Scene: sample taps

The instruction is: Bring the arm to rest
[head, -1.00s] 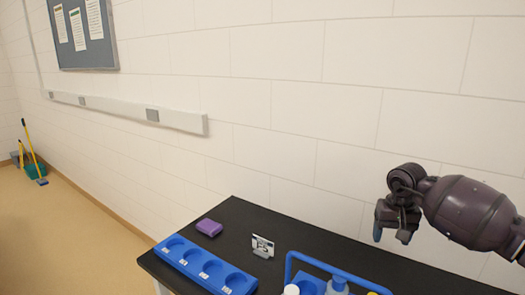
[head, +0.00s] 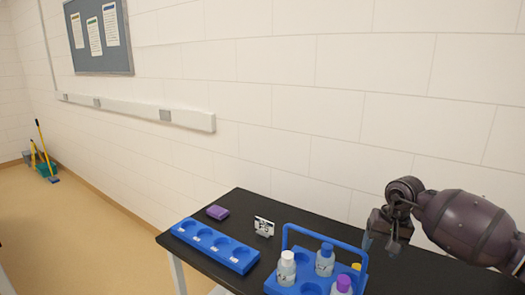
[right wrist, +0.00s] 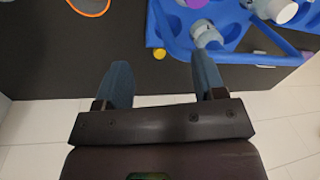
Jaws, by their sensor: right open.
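My right gripper (head: 381,245) is open and empty in the head view, above the right part of the black table and to the right of the blue carrier (head: 300,236). In the right wrist view its two blue-grey fingers (right wrist: 164,80) stand wide apart with nothing between them. They show over the table's edge, with the carrier (right wrist: 173,35) beyond them. The carrier holds a white-capped bottle (head: 286,270), a blue-capped bottle (head: 325,262) and a purple-capped bottle (head: 343,285). A yellow cap (head: 356,267) shows partly behind. My left gripper is not in view.
The black table (head: 262,270) also bears a blue rack (head: 215,247) with several round recesses, a purple block (head: 217,212) and a small sign (head: 264,227). An orange ring-shaped outline (right wrist: 90,12) shows in the right wrist view. The wall stands behind the table; open floor lies left.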

